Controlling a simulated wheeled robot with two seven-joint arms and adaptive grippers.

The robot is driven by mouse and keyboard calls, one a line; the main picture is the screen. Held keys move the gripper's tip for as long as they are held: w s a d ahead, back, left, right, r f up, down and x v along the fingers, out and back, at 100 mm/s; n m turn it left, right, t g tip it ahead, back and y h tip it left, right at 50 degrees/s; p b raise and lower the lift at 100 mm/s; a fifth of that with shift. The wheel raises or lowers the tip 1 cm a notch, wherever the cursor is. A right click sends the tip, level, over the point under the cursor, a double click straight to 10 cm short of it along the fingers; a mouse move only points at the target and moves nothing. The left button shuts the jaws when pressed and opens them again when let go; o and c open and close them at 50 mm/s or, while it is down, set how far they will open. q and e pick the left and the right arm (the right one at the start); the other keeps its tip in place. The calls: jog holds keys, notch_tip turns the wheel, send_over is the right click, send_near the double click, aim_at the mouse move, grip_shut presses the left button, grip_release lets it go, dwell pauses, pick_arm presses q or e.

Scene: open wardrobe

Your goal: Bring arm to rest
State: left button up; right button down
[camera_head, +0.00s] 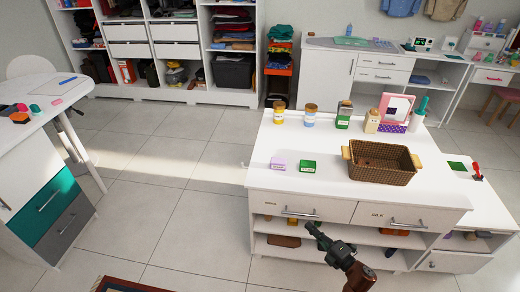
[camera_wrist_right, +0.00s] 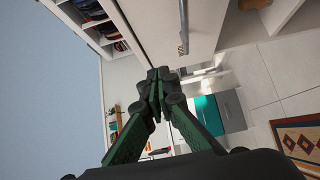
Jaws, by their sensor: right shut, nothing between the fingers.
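My right gripper (camera_head: 312,229) is in front of the white dresser (camera_head: 268,180), near its left drawer handle, in the head view. Its arm comes in from the bottom edge. In the right wrist view the right gripper's fingers (camera_wrist_right: 158,85) meet at their tips, with nothing between them. The dresser's drawer front with its metal handle (camera_wrist_right: 183,40) shows just beyond the fingertips there. I cannot tell whether the gripper touches it. My left gripper is in neither view.
A wicker basket (camera_head: 382,176), several jars and two small boxes stand on the dresser. A white desk with teal and grey drawers (camera_head: 55,205) is at left. Open wardrobe shelving (camera_head: 165,50) stands at the back. The tiled floor (camera_head: 165,190) between is clear. A patterned rug (camera_wrist_right: 301,140) lies nearby.

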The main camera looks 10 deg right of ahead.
jog(key=shift+f, duration=0.1)
